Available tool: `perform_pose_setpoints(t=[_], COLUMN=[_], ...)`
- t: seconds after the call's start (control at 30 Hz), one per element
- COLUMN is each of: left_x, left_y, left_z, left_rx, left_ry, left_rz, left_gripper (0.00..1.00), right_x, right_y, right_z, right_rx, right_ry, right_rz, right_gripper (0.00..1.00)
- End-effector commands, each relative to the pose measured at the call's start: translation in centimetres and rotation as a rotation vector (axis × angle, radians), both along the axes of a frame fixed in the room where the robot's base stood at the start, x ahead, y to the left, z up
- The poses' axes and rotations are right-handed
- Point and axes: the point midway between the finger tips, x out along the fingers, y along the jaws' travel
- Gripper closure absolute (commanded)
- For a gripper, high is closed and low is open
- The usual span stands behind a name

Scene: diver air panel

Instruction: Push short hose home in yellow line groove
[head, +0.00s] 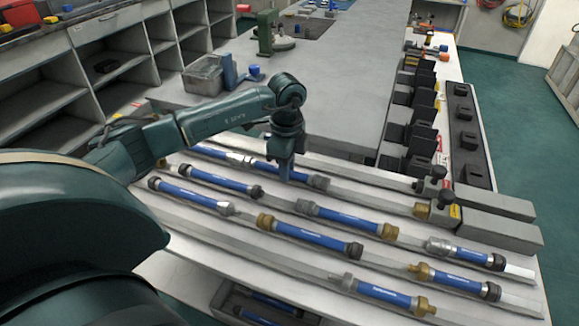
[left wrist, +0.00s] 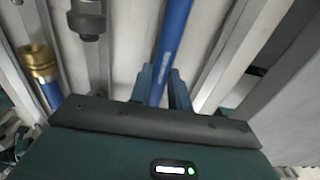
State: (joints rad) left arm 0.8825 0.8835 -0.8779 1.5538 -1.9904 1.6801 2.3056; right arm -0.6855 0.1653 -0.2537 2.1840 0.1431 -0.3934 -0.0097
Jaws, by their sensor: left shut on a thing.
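My left gripper (head: 287,178) points down over the back row of grooves. It is shut on a blue hose (head: 266,170) with a dark grey end fitting (head: 319,182). In the left wrist view the blue hose (left wrist: 172,40) runs between the two fingers (left wrist: 163,88), in line with the pale rails. I cannot tell how deep it sits in its groove. My right gripper is not in view.
Several other blue hoses lie in the nearer rows, such as one with a brass end (head: 310,235) and one at the right (head: 462,252). Black blocks (head: 424,110) line the right side. A grey bench (head: 340,85) lies behind. A dark bin (head: 228,304) holds hoses in front.

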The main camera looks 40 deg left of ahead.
Motion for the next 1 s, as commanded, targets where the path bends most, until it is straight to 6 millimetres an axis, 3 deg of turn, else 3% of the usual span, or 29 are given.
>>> perform_pose_setpoints(t=[0.2,0.23,0.53,0.8,1.0], left_x=[-0.1,-0.1,-0.1,-0.1,0.0], left_y=[0.4,0.4,0.4,0.4,0.4], left_z=[0.1,0.1,0.0,-0.1,2.6], left_rx=[-0.001,-0.001,-0.001,0.000,-0.001], left_ry=[-0.001,-0.001,-0.001,0.001,-0.004], left_rz=[0.000,0.000,-0.001,-0.001,-0.001], left_gripper=[1.00,0.81,0.56,0.56,0.56], right_x=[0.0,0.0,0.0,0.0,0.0], right_y=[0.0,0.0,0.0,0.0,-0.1], right_z=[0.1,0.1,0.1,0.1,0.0], right_rx=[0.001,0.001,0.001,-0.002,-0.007], right_ry=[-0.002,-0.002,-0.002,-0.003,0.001], right_rz=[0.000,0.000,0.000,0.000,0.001], right_gripper=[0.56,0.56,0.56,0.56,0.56])
